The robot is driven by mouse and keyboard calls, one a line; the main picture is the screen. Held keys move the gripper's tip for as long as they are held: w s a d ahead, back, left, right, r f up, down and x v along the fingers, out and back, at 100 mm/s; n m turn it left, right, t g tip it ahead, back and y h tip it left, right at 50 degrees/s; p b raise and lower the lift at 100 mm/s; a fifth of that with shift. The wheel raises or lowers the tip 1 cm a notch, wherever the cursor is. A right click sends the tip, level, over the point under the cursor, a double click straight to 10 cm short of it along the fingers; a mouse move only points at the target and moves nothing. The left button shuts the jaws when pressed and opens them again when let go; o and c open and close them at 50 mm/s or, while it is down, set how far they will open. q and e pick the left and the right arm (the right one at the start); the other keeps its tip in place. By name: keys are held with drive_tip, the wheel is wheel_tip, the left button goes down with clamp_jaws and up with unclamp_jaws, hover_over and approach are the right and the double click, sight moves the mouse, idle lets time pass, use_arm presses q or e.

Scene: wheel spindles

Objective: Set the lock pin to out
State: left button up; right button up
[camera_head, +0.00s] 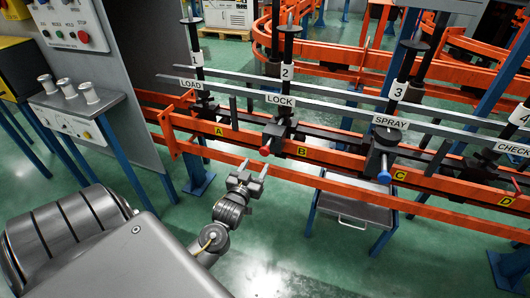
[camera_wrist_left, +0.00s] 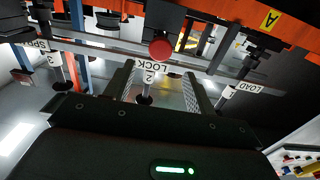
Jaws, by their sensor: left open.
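The lock pin shows as a red knob (camera_head: 265,151) at the LOCK station, low on the black carriage (camera_head: 276,135) of spindle 2 at the orange rail. In the left wrist view the scene is upside down, and the red knob (camera_wrist_left: 161,49) appears just beyond and between my finger tips. My left gripper (camera_head: 254,168) is open and empty, just below and in front of the knob, apart from it. The fingers also show in the left wrist view (camera_wrist_left: 160,78). The shaft behind the knob is hidden. My right gripper is not in view.
Spindle 3 at SPRAY has a blue knob (camera_head: 384,177). Spindle 1 (camera_head: 195,60) stands at LOAD. Orange rails (camera_head: 330,158) and grey bars run across the front. A grey tray table (camera_head: 345,209) sits below. A control panel (camera_head: 75,25) stands at left. Green floor is free in front.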

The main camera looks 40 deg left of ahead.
sight(264, 152)
use_arm(q)
drive_tip(key=x, duration=0.9)
drive_tip(key=shift+w+a+f+b, duration=0.1)
drive_tip(key=shift+w+b, duration=0.1)
drive_tip(key=shift+b, duration=0.1)
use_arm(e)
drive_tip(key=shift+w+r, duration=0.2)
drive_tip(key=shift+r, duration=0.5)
